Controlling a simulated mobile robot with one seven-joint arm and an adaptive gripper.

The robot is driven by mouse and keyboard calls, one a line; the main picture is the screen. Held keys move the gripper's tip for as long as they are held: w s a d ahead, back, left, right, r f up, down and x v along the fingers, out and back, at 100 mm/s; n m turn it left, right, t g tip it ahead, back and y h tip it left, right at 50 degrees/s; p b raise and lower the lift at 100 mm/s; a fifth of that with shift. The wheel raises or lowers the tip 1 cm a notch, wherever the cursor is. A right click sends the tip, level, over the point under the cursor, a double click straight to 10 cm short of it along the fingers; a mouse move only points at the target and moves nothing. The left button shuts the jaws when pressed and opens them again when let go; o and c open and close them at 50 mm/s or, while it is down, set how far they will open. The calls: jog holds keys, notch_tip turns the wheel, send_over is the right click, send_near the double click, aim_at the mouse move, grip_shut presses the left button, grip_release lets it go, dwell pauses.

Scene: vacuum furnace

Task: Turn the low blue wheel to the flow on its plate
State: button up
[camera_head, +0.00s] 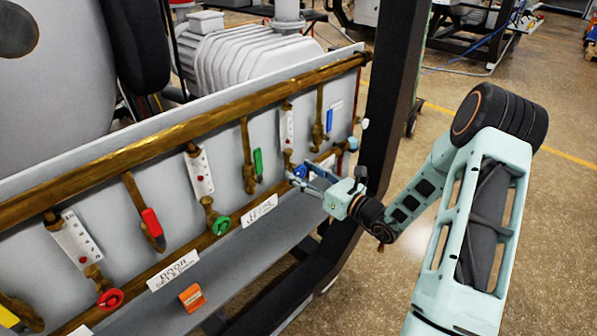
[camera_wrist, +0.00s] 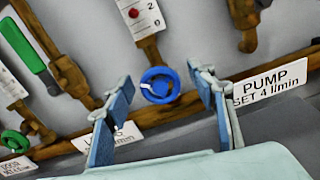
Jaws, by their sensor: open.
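The low blue wheel (camera_wrist: 160,85) sits on a brass pipe fitting below a white scale tube (camera_wrist: 143,15) with a red float. It also shows, small and partly covered, in the head view (camera_head: 300,171). My gripper (camera_wrist: 164,92) is open, with one blue-padded finger on each side of the wheel in the wrist view. I cannot tell whether the fingers touch it. A white plate (camera_wrist: 270,82) to the right of the wheel reads "PUMP SET 4 l/min". The scale's lower numeral 2 shows, but the exact float reading is too small to tell.
Another plate (camera_wrist: 128,133) is partly hidden by my left finger. A green wheel (camera_head: 220,225) and red wheel (camera_head: 110,298) sit further left, with green (camera_head: 258,162) and blue (camera_head: 329,120) lever handles along the panel. A dark post (camera_head: 395,90) stands beside my arm.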

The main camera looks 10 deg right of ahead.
jog(key=shift+w+a, duration=0.35)
jog(key=shift+w, duration=0.15)
jog(key=c, duration=1.2)
jog(key=shift+f+n, duration=0.1)
jog(key=shift+n, duration=0.2)
jog(key=n+b, duration=0.4)
jog(key=shift+a+f+n, duration=0.1)
jog(key=shift+f+n, duration=0.05)
jog(key=shift+n, duration=0.15)
jog(key=n+b, duration=0.4)
jog(key=shift+s+n+b, duration=0.1)
jog(key=shift+n+b, duration=0.2)
jog(key=shift+b, duration=0.1)
